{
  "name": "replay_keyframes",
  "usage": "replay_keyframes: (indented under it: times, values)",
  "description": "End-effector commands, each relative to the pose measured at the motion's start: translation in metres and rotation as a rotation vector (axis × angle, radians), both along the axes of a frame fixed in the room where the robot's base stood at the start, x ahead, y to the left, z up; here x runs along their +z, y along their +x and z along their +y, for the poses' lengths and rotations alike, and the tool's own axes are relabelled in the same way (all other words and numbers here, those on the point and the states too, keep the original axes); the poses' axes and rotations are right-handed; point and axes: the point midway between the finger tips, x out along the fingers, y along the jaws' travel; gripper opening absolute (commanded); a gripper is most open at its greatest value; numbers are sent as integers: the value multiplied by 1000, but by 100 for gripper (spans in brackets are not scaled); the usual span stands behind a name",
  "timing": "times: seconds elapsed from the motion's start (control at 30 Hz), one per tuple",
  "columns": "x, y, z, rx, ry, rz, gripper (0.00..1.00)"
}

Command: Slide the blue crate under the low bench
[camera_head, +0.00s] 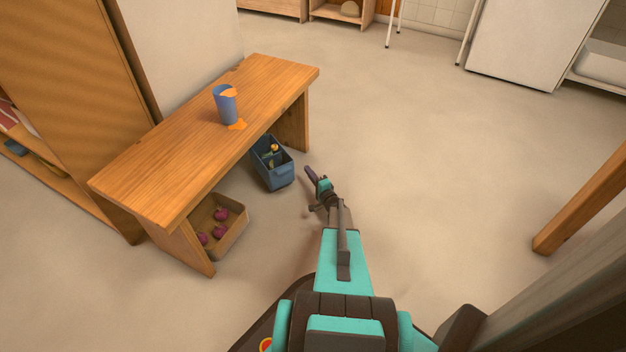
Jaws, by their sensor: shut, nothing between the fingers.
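The blue crate (274,177) stands on the floor at the right end of the low wooden bench (160,176). Its far part is beneath the bench top's edge and its near end sticks out in front. It holds a few small things, one yellow-orange and some greenish. My gripper (309,173) is shut and empty, low over the floor just right of the crate's near end. A small gap seems to lie between them; contact cannot be told for certain.
A brown box (229,237) with red-purple round things stands by the bench's near leg (187,250). A blue cup (226,105) stands on the bench with orange patches at it. A wooden cabinet (75,90) is behind the bench. The floor on the right (430,150) is clear.

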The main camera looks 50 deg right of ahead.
Motion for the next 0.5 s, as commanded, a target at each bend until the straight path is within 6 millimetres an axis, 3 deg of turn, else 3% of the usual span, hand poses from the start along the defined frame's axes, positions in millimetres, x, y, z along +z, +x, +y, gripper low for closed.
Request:
replay_keyframes:
  times: [0.2, 0.5]
  values:
    - [-1, 11, 21, 1, 1, 1, 0]
    - [0, 21, 34, 1, 0, 0, 0]
